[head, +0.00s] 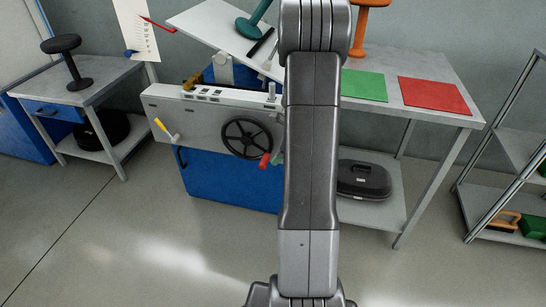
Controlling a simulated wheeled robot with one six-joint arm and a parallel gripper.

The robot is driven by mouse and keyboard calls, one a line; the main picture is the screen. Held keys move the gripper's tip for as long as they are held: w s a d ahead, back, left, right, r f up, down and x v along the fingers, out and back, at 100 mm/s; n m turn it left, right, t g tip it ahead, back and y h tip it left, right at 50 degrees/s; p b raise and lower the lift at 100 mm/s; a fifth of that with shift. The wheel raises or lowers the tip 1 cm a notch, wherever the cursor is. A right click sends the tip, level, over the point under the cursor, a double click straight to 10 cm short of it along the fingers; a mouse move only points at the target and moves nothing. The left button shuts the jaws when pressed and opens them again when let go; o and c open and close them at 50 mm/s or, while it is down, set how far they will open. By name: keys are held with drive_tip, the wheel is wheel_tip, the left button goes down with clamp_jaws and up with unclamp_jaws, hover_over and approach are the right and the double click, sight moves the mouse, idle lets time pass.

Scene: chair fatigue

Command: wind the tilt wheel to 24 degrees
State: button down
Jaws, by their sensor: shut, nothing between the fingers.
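The black spoked handwheel (247,138) is on the front of the grey machine (205,115), with a red knob (265,160) at its lower right. A white tilt plate (222,28) slopes down to the right above the machine and carries a teal stool (255,22). A white scale card (136,30) stands at the back left, with a red pointer (158,24) across it and a blue marker at its lower end. Its figures are too small to read. My arm crosses the picture right of the wheel; my gripper does not show.
A yellow-handled crank (164,128) sticks out at the machine's left end. A green mat (363,86) and a red mat (434,96) lie on the right bench. A black stool (67,60) stands on the left table. The floor in front is clear.

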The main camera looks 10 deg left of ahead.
drive_tip(key=d+r+p, duration=0.2)
drive_tip(key=d+r, duration=0.6)
drive_tip(key=shift+s, duration=0.15)
drive_tip(key=shift+w+a+f+b, duration=0.1)
drive_tip(key=shift+a+f+b, duration=0.85)
drive_tip(key=shift+a+f, duration=0.6)
drive_tip(key=shift+w+a+f+b, duration=0.1)
drive_tip(key=shift+a+f+b, duration=0.8)
drive_tip(key=shift+a+f, duration=0.65)
drive_tip(key=shift+a+f+b, duration=0.95)
drive_tip(key=shift+a+f, duration=0.25)
drive_tip(key=shift+a, duration=0.7)
drive_tip(key=shift+f, duration=0.1)
